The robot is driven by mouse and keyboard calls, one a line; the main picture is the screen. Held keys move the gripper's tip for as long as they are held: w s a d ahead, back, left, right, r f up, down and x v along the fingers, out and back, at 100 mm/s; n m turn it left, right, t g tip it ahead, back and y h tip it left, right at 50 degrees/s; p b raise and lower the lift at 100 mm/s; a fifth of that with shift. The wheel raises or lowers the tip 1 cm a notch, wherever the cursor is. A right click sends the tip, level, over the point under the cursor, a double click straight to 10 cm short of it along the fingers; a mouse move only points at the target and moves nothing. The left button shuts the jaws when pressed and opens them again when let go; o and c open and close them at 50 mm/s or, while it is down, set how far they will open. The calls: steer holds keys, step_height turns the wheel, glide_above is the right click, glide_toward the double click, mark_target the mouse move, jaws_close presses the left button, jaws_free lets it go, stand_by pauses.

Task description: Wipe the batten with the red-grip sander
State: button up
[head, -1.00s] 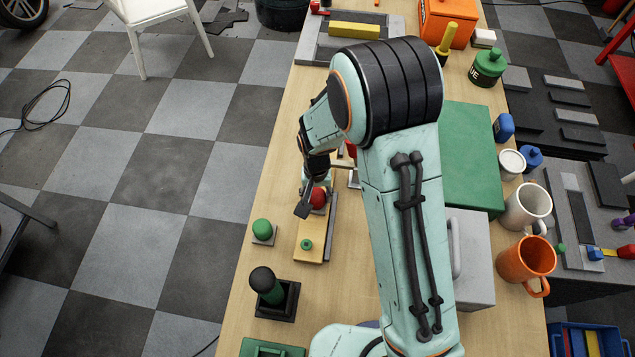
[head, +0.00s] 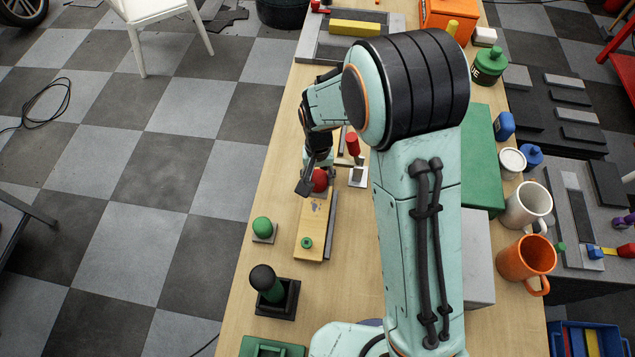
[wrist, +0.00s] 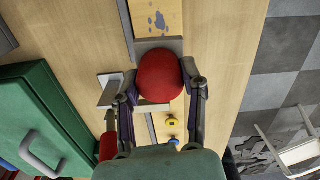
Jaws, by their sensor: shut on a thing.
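The batten (head: 315,216) is a pale wooden board lying lengthwise on the bench, with a green knob (head: 306,242) at its near end. Bluish-grey smudges mark its bare face, and they also show on the batten in the wrist view (wrist: 145,18). The red-grip sander (head: 320,180) is at the batten's far part; in the wrist view its round red grip (wrist: 160,76) sits above a grey base (wrist: 158,46). My gripper (head: 311,183) is shut on the red grip, one finger each side. The sander's underside is hidden.
A green box (head: 478,160) and mugs (head: 526,258) line the right side.

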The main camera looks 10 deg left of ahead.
mark_target(317, 192)
steer(key=shift+r, duration=2.3)
steer(key=shift+f, duration=0.15)
steer(key=shift+f, duration=3.6)
steer(key=shift+s+f, duration=0.35)
steer(key=shift+s, duration=0.3)
steer(key=shift+c, duration=0.3)
steer(key=shift+s, duration=1.4)
steer(key=w, duration=0.4)
steer(key=shift+w, duration=0.1)
steer(key=shift+r, duration=4.1)
